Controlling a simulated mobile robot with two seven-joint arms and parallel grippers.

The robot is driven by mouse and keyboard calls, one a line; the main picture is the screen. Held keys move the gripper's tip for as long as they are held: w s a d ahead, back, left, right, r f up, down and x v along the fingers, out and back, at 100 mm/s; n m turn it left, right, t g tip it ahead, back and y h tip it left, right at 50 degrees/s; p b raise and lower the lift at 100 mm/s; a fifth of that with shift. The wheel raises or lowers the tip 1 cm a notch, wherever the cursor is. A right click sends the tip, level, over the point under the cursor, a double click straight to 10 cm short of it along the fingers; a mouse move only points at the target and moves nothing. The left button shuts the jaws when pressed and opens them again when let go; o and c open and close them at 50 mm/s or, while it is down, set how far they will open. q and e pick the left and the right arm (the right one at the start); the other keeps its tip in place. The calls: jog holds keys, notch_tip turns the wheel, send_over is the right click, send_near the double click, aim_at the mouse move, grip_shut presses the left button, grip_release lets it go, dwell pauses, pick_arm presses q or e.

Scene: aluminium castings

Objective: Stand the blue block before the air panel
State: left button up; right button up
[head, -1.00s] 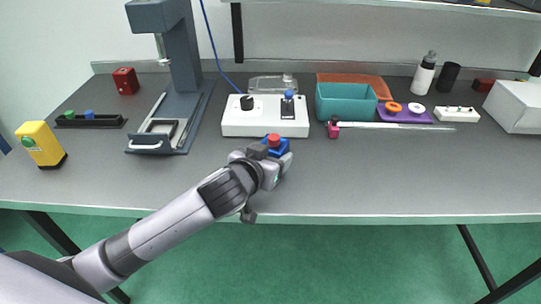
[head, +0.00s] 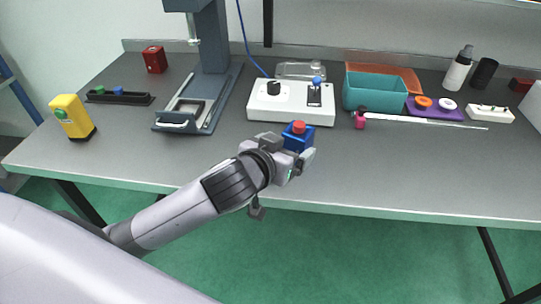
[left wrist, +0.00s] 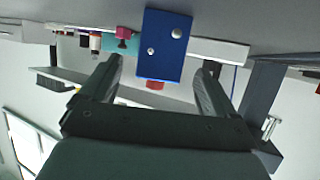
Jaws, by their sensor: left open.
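The blue block (head: 298,140) with a red button on top stands upright on the grey bench, just in front of the white air panel (head: 291,112), with a small gap between them. The panel carries a black knob and a blue-topped fitting. My left gripper (head: 287,152) is at the block's near side and partly hides its lower part. In the left wrist view the blue block (left wrist: 163,46) shows between and beyond the two spread fingers (left wrist: 162,66), with clear space on both sides. My right gripper is not in view.
A grey press stand (head: 212,60) is left of the panel. A teal bin (head: 374,92) and a pink clamp-like piece (head: 360,121) are to the right. A yellow box (head: 72,115) stands far left. The bench front right of my arm is clear.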

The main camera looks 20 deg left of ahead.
pick_arm(q)
jog(key=v, duration=0.7)
jog(key=shift+s, duration=0.2)
jog(key=shift+s, duration=0.1)
